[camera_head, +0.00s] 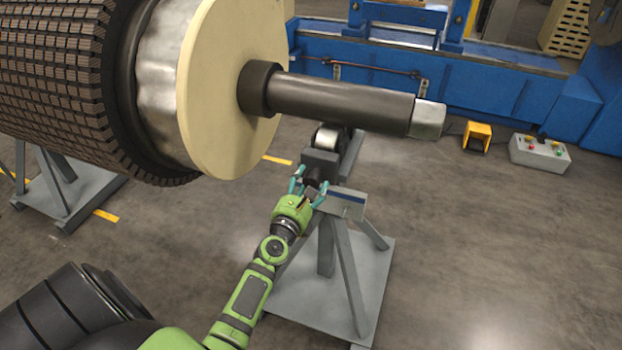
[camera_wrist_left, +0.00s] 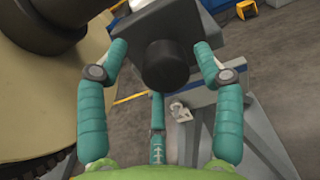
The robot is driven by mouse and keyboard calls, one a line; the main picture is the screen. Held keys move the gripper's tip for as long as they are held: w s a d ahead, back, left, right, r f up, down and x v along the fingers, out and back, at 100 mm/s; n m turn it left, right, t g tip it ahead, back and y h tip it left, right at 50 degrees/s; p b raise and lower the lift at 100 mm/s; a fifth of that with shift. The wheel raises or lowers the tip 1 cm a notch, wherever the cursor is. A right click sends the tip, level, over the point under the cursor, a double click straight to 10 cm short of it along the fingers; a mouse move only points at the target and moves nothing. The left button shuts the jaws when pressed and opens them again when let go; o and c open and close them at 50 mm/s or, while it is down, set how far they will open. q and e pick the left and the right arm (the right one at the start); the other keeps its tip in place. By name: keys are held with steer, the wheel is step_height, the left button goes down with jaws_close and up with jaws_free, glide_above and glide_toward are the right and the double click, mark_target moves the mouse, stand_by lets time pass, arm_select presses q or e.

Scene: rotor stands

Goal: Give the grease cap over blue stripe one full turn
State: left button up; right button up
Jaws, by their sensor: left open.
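The grease cap is a dark round cylinder (camera_wrist_left: 165,66) on the front of a dark grey block (camera_head: 321,162) atop the grey rotor stand. A blue stripe (camera_head: 351,198) marks the light plate just below and right of it. My left gripper (camera_head: 310,186) is open, its teal fingers pointing at the cap. In the left wrist view two fingers (camera_wrist_left: 162,62) stand left and right of the cap with gaps, and the third is below it. I cannot tell how deep the fingers reach. My right gripper is not in view.
The big rotor's dark shaft (camera_head: 340,98) and cream disc (camera_head: 235,90) are above and left of the cap. The stand's legs (camera_head: 345,265) spread below on a floor plate. A control box (camera_head: 540,151), yellow pedal (camera_head: 478,136) and blue machine are behind. Floor at right is clear.

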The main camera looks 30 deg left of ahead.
arm_select(q)
steer(key=shift+w, duration=1)
steer(key=c, duration=1.1)
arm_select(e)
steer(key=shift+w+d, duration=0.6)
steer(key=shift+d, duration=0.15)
arm_select(q)
steer(key=shift+r+m, duration=0.15)
steer(key=shift+m, duration=0.25)
